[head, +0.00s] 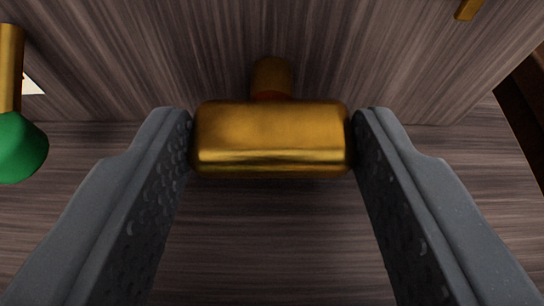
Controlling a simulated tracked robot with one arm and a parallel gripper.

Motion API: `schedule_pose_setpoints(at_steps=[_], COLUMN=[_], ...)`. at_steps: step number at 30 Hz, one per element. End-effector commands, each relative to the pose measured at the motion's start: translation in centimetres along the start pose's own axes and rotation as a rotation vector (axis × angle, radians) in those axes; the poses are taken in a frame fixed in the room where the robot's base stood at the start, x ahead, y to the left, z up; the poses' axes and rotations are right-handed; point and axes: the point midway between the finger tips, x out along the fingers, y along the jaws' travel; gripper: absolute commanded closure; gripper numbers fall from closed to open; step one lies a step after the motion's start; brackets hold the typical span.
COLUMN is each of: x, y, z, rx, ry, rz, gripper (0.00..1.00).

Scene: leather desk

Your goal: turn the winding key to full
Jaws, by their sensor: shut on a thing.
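The winding key (272,138) is a brass-coloured piece with a wide crossbar, lying level across the middle of the head view. A short brass stem (271,76) runs from behind the crossbar to a grey-brown wood-grained face (170,60). My gripper (272,140) has one dark grey finger at each end of the crossbar, and it is shut on the key. The fingertips touch the two ends. The far part of the stem is partly shaded.
A green rounded thing (20,148) with a brass rod (10,70) stands at the left edge. Another brass piece (467,9) shows at the top right. A dark brown edge (525,105) lies at the far right. The wood-grained surface below the key (270,250) is clear.

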Motion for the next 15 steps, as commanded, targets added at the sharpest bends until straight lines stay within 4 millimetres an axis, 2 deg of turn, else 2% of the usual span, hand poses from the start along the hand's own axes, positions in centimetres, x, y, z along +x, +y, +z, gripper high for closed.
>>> schedule_pose_setpoints(at_steps=[5,6,15], x=[-0.08,-0.08,-0.10], y=[0.03,0.03,0.05], z=[-0.28,-0.28,-0.15], rx=[-0.002,-0.002,-0.001], ry=[0.005,0.005,0.003], rz=[0.002,0.002,0.002], gripper=[0.76,0.44,0.44])
